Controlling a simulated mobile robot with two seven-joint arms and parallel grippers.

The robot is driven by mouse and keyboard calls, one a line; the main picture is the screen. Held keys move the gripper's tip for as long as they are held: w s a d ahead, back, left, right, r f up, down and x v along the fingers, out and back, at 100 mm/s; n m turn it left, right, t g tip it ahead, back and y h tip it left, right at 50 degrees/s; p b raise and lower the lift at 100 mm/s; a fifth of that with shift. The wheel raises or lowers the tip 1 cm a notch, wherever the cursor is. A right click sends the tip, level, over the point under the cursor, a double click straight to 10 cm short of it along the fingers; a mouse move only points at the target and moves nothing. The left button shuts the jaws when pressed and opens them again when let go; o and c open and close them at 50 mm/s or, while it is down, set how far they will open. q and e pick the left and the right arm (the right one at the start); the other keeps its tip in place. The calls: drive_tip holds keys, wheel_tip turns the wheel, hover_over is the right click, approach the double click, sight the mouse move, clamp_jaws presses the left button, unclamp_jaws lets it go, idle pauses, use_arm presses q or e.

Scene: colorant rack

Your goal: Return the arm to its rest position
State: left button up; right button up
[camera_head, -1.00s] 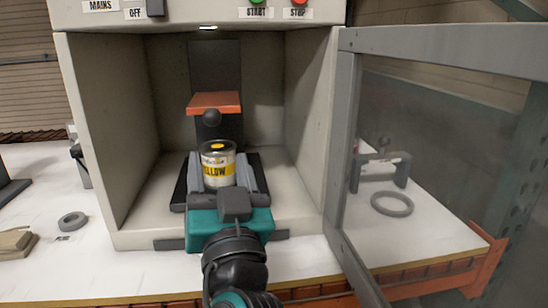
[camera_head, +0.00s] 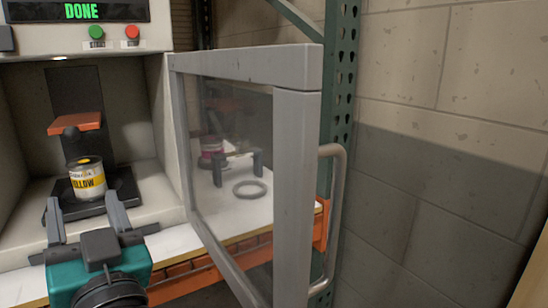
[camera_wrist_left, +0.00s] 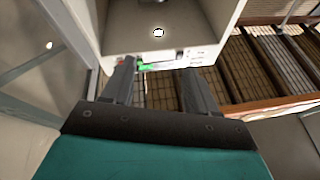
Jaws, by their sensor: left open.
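My left gripper (camera_head: 85,217) is in front of the open mixing machine, low in the head view. Its two grey fingers are spread and hold nothing. In the left wrist view the fingers (camera_wrist_left: 157,85) are also apart and empty, with the machine's front beyond them. A yellow-labelled can (camera_head: 87,180) stands upright on the dark platform inside the machine, beyond the fingers and apart from them. An orange clamp plate (camera_head: 75,124) is above the can. My right gripper is not in view.
The machine's glazed door (camera_head: 240,66) stands open to the right of the arm, with a tall handle (camera_head: 333,210). The display (camera_head: 80,11) reads DONE.

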use_arm(q)
drive_tip(key=w+d+f+m+g+h+p, duration=0.15)
drive_tip(key=f+m+h, duration=0.3)
drive_tip(key=f, duration=0.55)
drive_tip(key=w+d+f+m+g+h+p, duration=0.1)
drive_tip(key=w+d+f+m+h, duration=0.25)
drive_tip(key=f+h, duration=0.45)
drive_tip(key=s+f+g+h+p, duration=0.1)
drive_tip(key=s+f+g, duration=0.1)
drive_tip(key=s+f, duration=0.4)
drive_tip(key=s+f+g+h, duration=0.2)
drive_tip(key=s+f, duration=0.5)
drive_tip(key=f, duration=0.8)
drive_tip(key=shift+s+p, duration=0.15)
drive_tip(key=shift+p, duration=0.25)
drive_tip(key=shift+d, duration=0.15)
